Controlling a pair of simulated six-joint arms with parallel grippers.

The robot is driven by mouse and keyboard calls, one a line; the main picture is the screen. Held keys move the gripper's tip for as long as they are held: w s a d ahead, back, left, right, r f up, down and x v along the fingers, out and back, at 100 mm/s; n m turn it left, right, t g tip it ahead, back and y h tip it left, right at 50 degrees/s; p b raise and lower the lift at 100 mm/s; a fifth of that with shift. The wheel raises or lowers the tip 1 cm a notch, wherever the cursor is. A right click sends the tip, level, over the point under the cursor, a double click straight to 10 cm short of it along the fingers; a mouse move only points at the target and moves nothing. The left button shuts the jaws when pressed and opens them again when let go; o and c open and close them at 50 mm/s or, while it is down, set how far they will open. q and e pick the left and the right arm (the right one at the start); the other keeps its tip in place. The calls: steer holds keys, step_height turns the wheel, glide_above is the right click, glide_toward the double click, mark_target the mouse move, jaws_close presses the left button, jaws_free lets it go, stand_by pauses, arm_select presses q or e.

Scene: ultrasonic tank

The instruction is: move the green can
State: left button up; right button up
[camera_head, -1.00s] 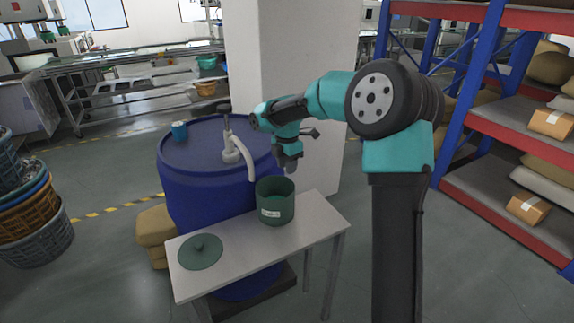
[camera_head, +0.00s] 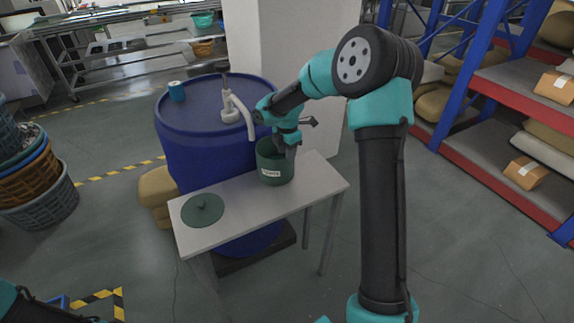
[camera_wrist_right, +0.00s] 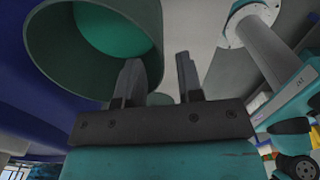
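The green can (camera_head: 275,170) stands upright on the small grey table (camera_head: 245,203), open at the top, with a white label on its front. My right gripper (camera_head: 290,150) is at the can's right rim, pointing down. In the right wrist view the can (camera_wrist_right: 75,55) fills the upper left. There the gripper (camera_wrist_right: 160,75) is open, with one finger over the can's opening and the other outside its wall. Whether either finger touches the wall cannot be told. A flat dark green lid (camera_head: 203,210) lies on the table's left. My left gripper is out of view.
The table is bare between lid and can. Blue-red shelving (camera_head: 500,100) stands at the right.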

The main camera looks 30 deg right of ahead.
mark_target(274, 169)
step_height(274, 169, down, 6)
steer(key=shift+f, duration=0.25)
jaws_close()
stand_by(0.4)
stand_by(1.2)
